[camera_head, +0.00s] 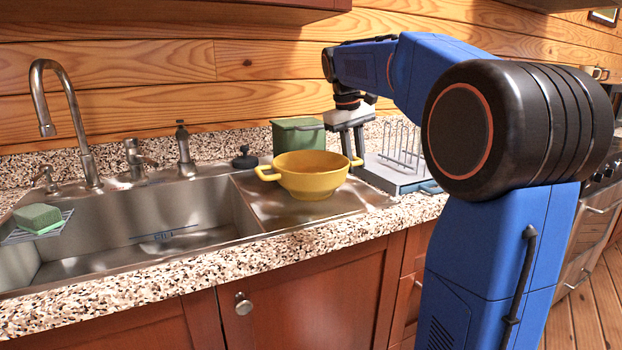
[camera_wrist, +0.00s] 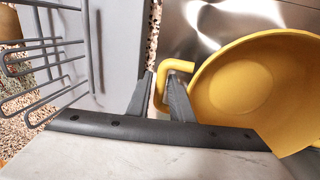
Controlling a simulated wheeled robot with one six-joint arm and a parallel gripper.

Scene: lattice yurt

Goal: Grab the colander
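The yellow colander (camera_head: 311,179) is a round bowl with two loop handles. It sits upright on the metal drainboard to the right of the sink basin. In the wrist view the colander (camera_wrist: 235,85) fills the right side, cut off by the frame edge, with one handle reaching left. My gripper (camera_head: 352,157) comes down from above at the colander's right handle. In the wrist view my gripper (camera_wrist: 161,78) has one finger on each side of the handle bar. The colander shows no visible lift.
A dish rack (camera_head: 398,168) stands right of the colander, close to my gripper. A green box (camera_head: 298,136) is behind the colander, with a dark stopper (camera_head: 244,160) beside it. The sink (camera_head: 140,225), faucet (camera_head: 75,115) and green sponge (camera_head: 38,217) are left.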

